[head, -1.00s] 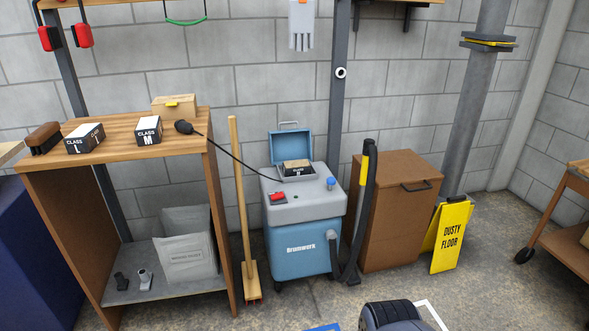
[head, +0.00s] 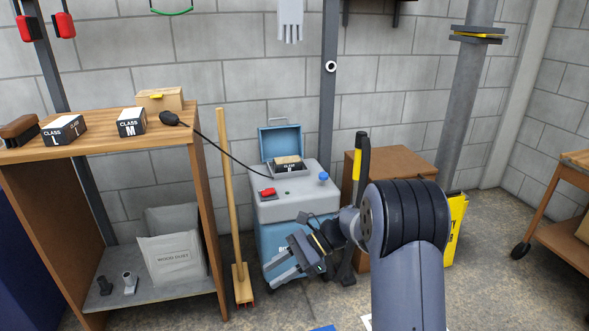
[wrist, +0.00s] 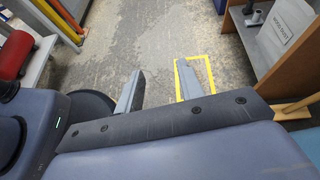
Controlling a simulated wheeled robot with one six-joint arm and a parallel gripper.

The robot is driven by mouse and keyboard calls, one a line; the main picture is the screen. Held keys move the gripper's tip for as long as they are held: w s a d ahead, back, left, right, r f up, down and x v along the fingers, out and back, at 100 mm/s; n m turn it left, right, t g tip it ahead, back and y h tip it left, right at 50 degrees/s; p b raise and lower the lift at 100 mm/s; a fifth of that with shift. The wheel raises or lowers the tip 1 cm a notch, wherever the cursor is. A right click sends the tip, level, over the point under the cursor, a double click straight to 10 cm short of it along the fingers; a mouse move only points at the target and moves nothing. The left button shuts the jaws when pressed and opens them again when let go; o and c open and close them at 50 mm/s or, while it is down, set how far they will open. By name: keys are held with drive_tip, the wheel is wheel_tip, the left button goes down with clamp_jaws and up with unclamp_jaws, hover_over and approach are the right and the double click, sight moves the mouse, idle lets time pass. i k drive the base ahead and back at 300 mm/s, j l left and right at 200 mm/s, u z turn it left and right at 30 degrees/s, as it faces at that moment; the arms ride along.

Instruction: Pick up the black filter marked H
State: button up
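A black filter with a white top (head: 287,164) sits in the open compartment of the blue and grey vacuum (head: 298,200); its front letter is too small to read surely. Two similar blocks, marked L (head: 64,130) and M (head: 132,122), stand on the wooden bench top at left. My gripper (head: 275,268) is in front of the vacuum's body, lower than the filter and apart from it. In the wrist view my gripper (wrist: 160,82) has its fingers spread with only floor between them. The filter is not in the wrist view.
The vacuum's lid (head: 280,142) stands open behind the filter. A black cable runs from the bench to the vacuum top. A broom (head: 231,200) leans left of the vacuum; a brown cabinet (head: 402,165) and yellow floor sign (head: 456,225) are to the right.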

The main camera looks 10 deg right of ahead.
sight(293, 163)
drive_tip(key=z, duration=0.45)
drive_tip(key=i+z, duration=0.15)
drive_tip(key=z, duration=0.8)
drive_tip(key=i+j+z, duration=0.1)
drive_tip(key=z, duration=0.4)
drive_tip(key=j+z, duration=0.1)
drive_tip(key=z, duration=0.35)
drive_tip(key=j+z, duration=0.1)
drive_tip(key=z, duration=0.35)
drive_tip(key=i+j+z, duration=0.1)
drive_tip(key=z, duration=0.4)
drive_tip(key=i+j+z, duration=0.1)
drive_tip(key=j+z, duration=0.35)
drive_tip(key=j, duration=0.4)
drive_tip(key=j+u, duration=0.7)
drive_tip(key=i+j+u, duration=0.1)
drive_tip(key=j+u, duration=0.35)
drive_tip(key=u, duration=0.3)
drive_tip(key=j+u, duration=0.15)
drive_tip(key=u, duration=0.3)
drive_tip(key=j+u, duration=0.1)
drive_tip(key=u, duration=0.3)
drive_tip(key=i+u, duration=0.1)
drive_tip(key=u, duration=0.35)
drive_tip(key=i+j+u, duration=0.1)
drive_tip(key=u, duration=0.3)
drive_tip(key=j+u, duration=0.1)
drive_tip(key=u, duration=0.35)
drive_tip(key=i, duration=0.05)
